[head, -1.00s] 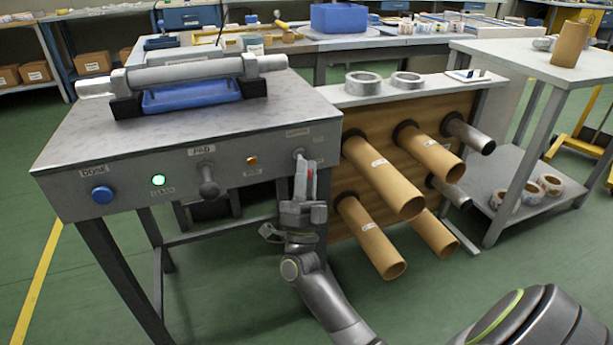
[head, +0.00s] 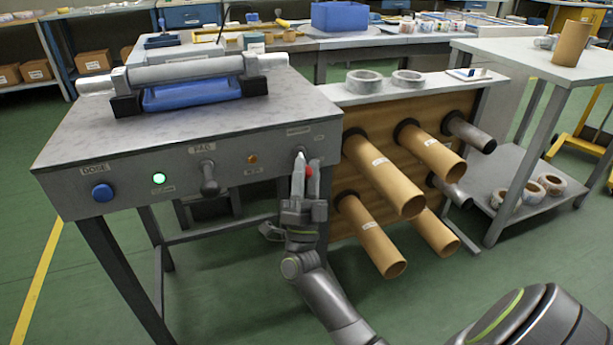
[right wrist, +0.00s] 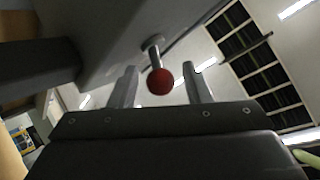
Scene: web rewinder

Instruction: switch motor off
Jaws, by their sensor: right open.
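The motor switch is a short metal lever with a red ball knob (head: 309,171) at the right end of the grey machine's front panel (head: 130,184). The small label above it is too blurred to read. My right gripper (head: 305,180) is open just below the switch, fingers pointing up at it. In the right wrist view the red knob (right wrist: 160,81) shows between the two fingers (right wrist: 161,84), with a gap on each side; its stem runs up to the panel. My left gripper is not in view.
The panel also has a blue button (head: 102,193), a lit green lamp (head: 159,179), a dark lever (head: 209,182) and a small amber lamp (head: 252,159). Cardboard tubes (head: 385,178) jut out close to the right of my gripper. Free floor lies in front of the machine.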

